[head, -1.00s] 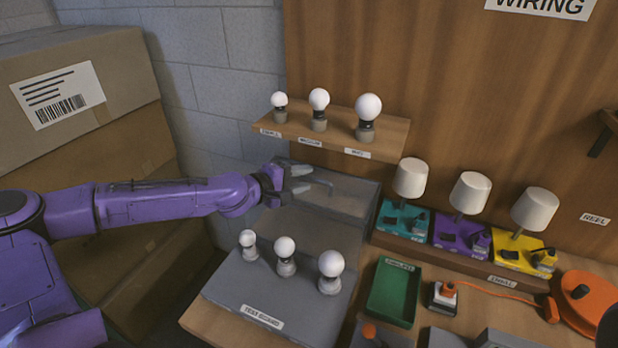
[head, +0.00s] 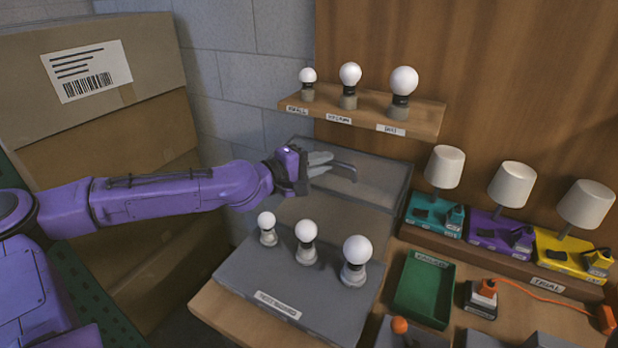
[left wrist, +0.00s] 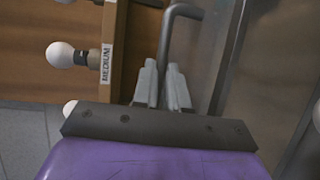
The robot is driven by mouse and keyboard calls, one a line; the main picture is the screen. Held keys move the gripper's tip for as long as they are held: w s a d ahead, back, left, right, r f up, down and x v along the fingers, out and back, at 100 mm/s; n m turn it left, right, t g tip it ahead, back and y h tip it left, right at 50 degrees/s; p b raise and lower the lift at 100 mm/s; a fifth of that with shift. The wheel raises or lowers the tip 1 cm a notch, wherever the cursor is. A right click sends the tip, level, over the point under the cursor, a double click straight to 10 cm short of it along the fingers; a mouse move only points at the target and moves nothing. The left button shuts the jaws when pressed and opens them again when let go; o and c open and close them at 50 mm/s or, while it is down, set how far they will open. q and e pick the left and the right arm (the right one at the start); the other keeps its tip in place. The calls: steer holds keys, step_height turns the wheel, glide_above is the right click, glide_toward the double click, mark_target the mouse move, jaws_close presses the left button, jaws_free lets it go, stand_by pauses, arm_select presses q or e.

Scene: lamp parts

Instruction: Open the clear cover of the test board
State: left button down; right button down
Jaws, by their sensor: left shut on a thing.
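The test board (head: 255,285) is a grey base with three white bulbs standing in a row on it. Its clear cover (head: 385,190) is up, leaning back behind the bulbs under the wall shelf, and the bulbs are uncovered. My left gripper (head: 322,164) is at the cover's grey bar handle (head: 346,168). In the left wrist view the handle (left wrist: 168,45) runs down between the two fingers of my left gripper (left wrist: 163,85), which is shut on it. The fingers partly hide the handle. My right gripper is not in view.
A wooden shelf (head: 440,119) with three bulbs is close above the cover. Three lamps on coloured bases, a green tray (head: 425,292) and an orange cord (head: 540,297) lie to the right. Cardboard boxes (head: 110,145) stand behind my left arm.

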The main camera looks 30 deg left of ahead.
arm_select(q)
steer(key=shift+d+f, duration=0.1)
steer(key=shift+f, duration=0.05)
steer(key=shift+s+r, duration=0.2)
steer(key=shift+s, duration=0.15)
steer(key=c, duration=1.2)
jaws_free()
steer(key=shift+w, duration=0.15)
steer(key=shift+s+a+r+p, duration=0.3)
steer(key=shift+s+a+p, duration=0.1)
steer(key=shift+p, duration=0.25)
steer(key=p+v, duration=0.3)
steer(key=p, duration=0.1)
steer(key=p+v, duration=0.3)
steer(key=p, duration=0.1)
steer(key=p+v, duration=0.3)
steer(key=p, duration=0.1)
steer(key=shift+s+f+p, duration=0.25)
steer(key=shift+s+p, duration=0.1)
steer(key=shift+p, duration=0.05)
